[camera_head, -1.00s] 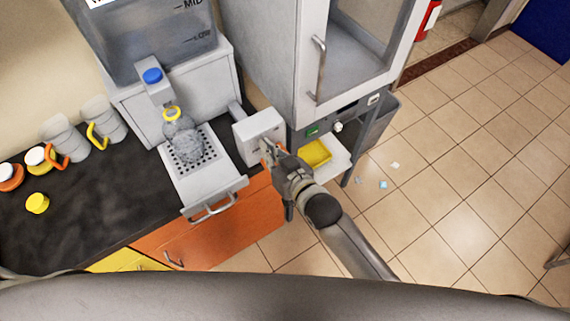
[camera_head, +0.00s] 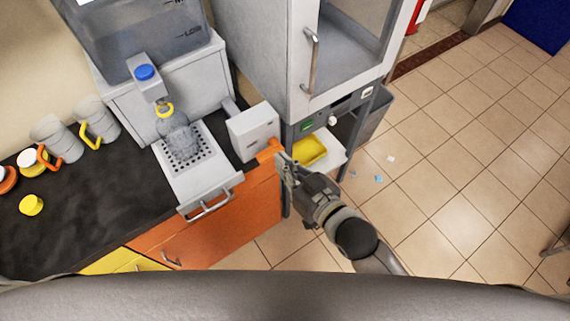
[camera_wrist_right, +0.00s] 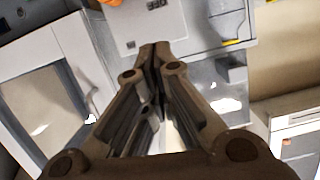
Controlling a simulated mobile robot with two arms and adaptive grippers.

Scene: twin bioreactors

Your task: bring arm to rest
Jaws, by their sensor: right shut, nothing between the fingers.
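My right gripper (camera_head: 283,162) is in front of the white box with the orange lever (camera_head: 268,150), at the right end of the counter. Its fingertips appear close to the lever in the head view; I cannot tell whether they touch. In the right wrist view the gripper (camera_wrist_right: 155,48) has its fingers together with nothing between them. An orange part shows at that view's top edge. My right arm comes in from the lower right of the head view. My left gripper is not in view.
A drip tray (camera_head: 205,165) with a clear bottle (camera_head: 178,138) sits under a dispenser with a blue button. A tall cabinet (camera_head: 300,75) stands behind the gripper, with a yellow tray (camera_head: 309,151) below it. Several jugs stand on the dark counter (camera_head: 85,205). Tiled floor at right is open.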

